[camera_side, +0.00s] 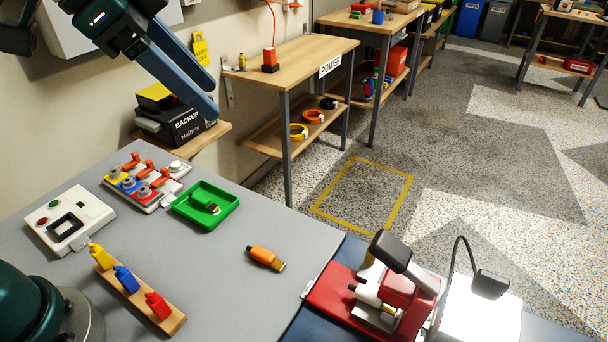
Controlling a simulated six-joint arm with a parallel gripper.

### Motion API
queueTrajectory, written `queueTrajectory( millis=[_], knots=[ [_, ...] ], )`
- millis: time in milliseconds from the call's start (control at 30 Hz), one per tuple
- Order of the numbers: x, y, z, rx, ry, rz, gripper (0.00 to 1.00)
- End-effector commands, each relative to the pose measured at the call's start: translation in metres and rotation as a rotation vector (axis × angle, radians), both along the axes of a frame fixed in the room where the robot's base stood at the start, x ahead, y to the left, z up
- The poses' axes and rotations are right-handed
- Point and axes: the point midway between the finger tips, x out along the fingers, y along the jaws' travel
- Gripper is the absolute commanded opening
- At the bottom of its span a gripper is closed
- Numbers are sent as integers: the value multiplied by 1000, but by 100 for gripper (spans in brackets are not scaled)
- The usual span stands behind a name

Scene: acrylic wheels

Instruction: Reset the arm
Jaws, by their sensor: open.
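My gripper (186,82) is at the upper left of the side view, raised above the back of the grey table (215,275). Its two long blue-grey fingers point down and to the right, and they stand apart. Nothing shows between them. The part of my arm behind the gripper runs out of the picture at the top left.
On the table are a white box (70,220), a switch panel (146,182), a green tray (206,205), a wooden rack (140,293) with coloured bottles and an orange-brown piece (265,258). A red machine (375,295) stands at right. The table's middle is clear.

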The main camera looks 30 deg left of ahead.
Motion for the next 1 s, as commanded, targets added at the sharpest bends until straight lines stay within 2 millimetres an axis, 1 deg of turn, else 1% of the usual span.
queueTrajectory(
  millis=[33, 167, 300, 400, 500, 567, 667, 1000],
  knots=[
    [-14, 10, -3, -9, -4, 63, 50],
    [-48, 31, -20, -41, 1, 239, 50],
    [-81, 50, -52, -83, 18, 437, 50],
    [-99, 58, -77, -111, 46, 558, 50],
    [-112, 63, -100, -132, 94, 659, 50],
    [-114, 64, -107, -148, 112, 709, 50],
    [-111, 64, -105, -177, 103, 753, 50],
    [-111, 64, -104, -183, 105, 762, 50]
  ],
)
